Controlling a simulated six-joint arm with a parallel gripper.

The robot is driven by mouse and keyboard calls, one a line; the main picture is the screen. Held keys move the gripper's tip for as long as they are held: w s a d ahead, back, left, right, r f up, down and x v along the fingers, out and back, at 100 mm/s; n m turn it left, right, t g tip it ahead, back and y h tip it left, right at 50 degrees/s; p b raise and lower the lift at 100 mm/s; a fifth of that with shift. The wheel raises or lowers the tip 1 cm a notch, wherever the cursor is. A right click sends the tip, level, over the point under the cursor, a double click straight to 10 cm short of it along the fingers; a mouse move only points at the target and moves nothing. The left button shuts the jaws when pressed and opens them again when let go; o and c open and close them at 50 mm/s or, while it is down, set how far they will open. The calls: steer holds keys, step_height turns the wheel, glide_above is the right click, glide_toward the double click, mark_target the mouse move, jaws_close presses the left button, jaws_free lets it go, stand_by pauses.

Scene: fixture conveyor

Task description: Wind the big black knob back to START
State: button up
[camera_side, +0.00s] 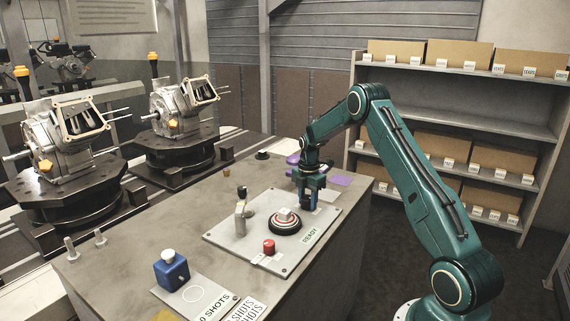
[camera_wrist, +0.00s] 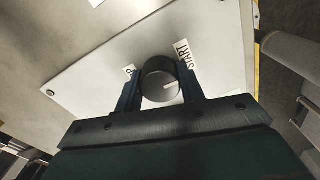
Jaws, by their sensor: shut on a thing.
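The big black knob (camera_wrist: 157,82) stands on a light panel (camera_wrist: 95,75) in the wrist view, with a short white pointer line on its top. The START label (camera_wrist: 182,52) lies beside it at upper right. The pointer slants to the right, and I cannot tell whether it lines up with START. My gripper (camera_wrist: 160,88) is shut on the knob, one finger on each side. Another label left of the knob is partly hidden by a finger. In the side view my gripper (camera_side: 307,203) reaches down at the panel's far right part and hides the knob.
A blue box (camera_side: 171,270) stands nearer the front. Engine fixtures (camera_side: 65,145) stand at left.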

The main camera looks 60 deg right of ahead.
mark_target(308, 197)
steer(key=shift+r, duration=0.1)
steer(key=o, duration=1)
steer(key=shift+c, duration=0.2)
step_height(308, 197, up, 14)
stand_by(0.3)
